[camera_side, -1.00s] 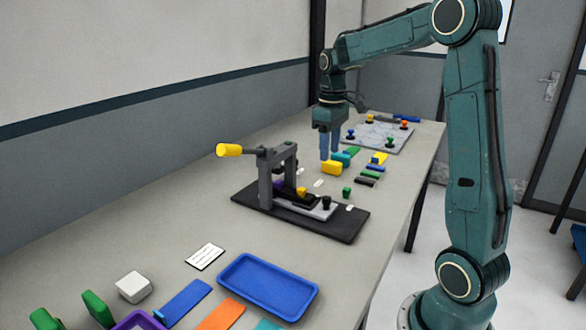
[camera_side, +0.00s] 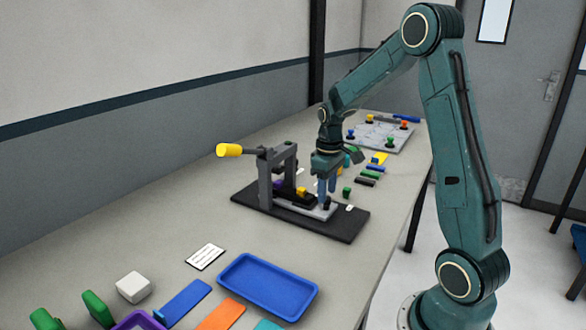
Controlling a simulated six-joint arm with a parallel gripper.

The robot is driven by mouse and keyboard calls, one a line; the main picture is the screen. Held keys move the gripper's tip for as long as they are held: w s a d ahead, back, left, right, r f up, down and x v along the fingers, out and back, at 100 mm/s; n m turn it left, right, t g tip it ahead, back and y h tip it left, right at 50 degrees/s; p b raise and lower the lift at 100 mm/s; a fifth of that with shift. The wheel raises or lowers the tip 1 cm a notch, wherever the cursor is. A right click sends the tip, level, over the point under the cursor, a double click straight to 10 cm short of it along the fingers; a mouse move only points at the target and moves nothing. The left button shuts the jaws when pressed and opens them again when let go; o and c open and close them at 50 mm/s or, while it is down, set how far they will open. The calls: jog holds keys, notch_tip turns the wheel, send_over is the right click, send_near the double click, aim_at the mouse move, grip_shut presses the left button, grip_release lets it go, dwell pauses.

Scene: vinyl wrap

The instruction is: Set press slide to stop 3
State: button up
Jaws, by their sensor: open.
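The press (camera_side: 266,180) stands on a dark base plate (camera_side: 340,228), with a grey frame and a yellow-ended lever (camera_side: 230,150) pointing left. Its slide (camera_side: 318,211) is a light grey plate lying on the base, with a dark knob near its right end. My gripper (camera_side: 327,198) points down over the right part of the slide, and its blue fingers are open around or just beside the dark knob. The fingers partly hide the knob, and I cannot tell whether they touch it. Small white labels (camera_side: 350,208) lie near the slide; their marks are too small to read.
Coloured blocks and a grey board with coloured knobs (camera_side: 378,137) lie farther back. A blue tray (camera_side: 268,287), a white block (camera_side: 133,287) and a white card (camera_side: 205,257) are in front.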

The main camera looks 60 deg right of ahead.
aim_at(301, 188)
jog(key=shift+f, duration=0.8)
grip_shut()
jog(key=shift+w, duration=0.1)
jog(key=shift+w, duration=3.95)
